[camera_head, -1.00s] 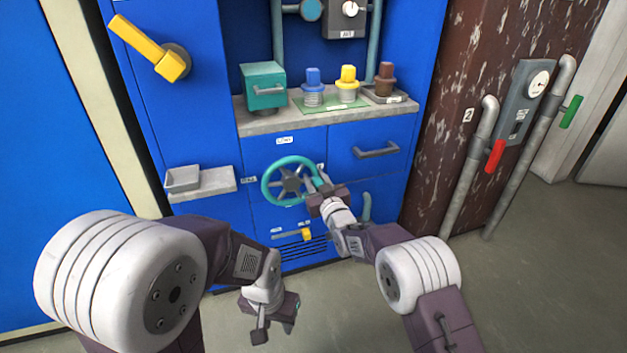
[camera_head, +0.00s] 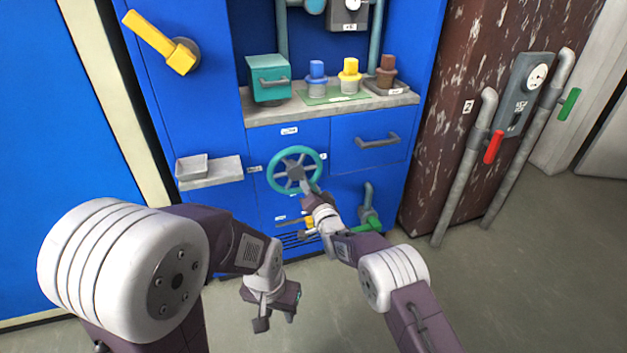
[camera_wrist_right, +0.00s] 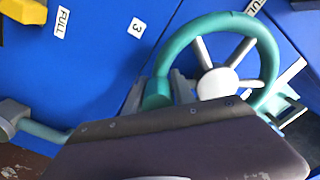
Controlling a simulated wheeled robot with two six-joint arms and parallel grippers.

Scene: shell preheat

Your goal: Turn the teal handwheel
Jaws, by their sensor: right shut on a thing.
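The teal handwheel (camera_head: 269,173) is on the blue cabinet front, with a grey hub and spokes. My right gripper (camera_head: 310,188) is at the wheel's lower right. In the right wrist view, the wheel (camera_wrist_right: 270,62) fills the upper right, and the gripper (camera_wrist_right: 163,92) is shut on its rim, with fingers on both sides. My left gripper (camera_head: 277,319) hangs low in front of the cabinet, away from the wheel, its fingers apart and empty. My right gripper hides a small part of the rim.
A yellow-handled slider (camera_head: 309,222) and a green lever (camera_head: 366,227) are below the wheel, close to my right arm. A grey ledge (camera_head: 215,174) juts out left. A drawer handle (camera_head: 378,141) is at right. Above is a shelf (camera_head: 270,114) with a teal box and coloured plugs.

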